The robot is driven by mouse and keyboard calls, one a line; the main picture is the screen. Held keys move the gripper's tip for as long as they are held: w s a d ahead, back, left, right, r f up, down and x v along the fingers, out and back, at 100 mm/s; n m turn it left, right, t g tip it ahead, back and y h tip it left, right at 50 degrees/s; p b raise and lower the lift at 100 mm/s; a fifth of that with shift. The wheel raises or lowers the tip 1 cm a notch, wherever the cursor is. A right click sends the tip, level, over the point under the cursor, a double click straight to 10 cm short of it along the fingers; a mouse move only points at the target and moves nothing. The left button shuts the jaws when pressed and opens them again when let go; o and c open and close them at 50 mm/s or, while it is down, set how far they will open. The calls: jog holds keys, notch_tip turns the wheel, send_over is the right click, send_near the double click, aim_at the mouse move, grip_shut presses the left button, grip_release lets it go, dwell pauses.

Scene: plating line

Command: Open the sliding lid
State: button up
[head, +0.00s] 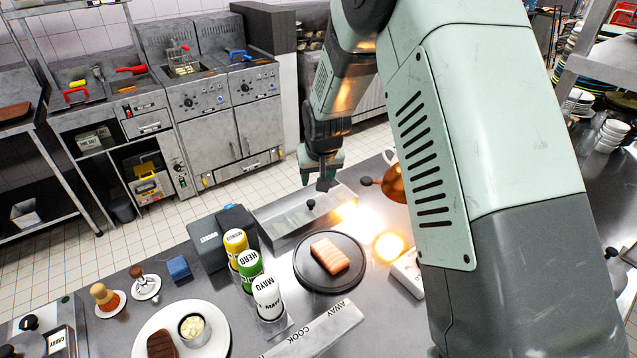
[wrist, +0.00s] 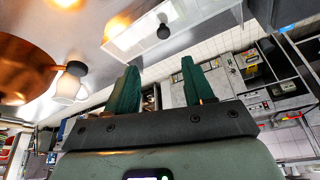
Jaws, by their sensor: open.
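A shallow, pale metal container (head: 268,228) stands at the back edge of the counter. A black round knob (head: 311,204) stands up from its lid. I cannot tell from the head view where the lid's edges lie. The wrist view shows the pale lid (wrist: 128,36) and the dark knob (wrist: 163,32) beyond my fingertips. My gripper (head: 317,180) is above and behind the knob, open and empty. Its two green fingers are spread apart in the wrist view (wrist: 160,70). They do not appear to touch the knob.
A copper heat lamp (head: 396,184) hangs close to the right of the container. A dark round plate (head: 309,278) with a salmon piece (head: 329,255) sits in front. Sauce bottles, including a white MAYO one (head: 267,296), and a dark box (head: 208,239) stand to the left.

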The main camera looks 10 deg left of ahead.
aim_at(311, 202)
jog(key=x, duration=1.2)
jog(key=shift+s+a+f, duration=0.15)
jog(key=shift+a+f, duration=0.15)
jog(key=shift+a, duration=0.1)
grip_shut()
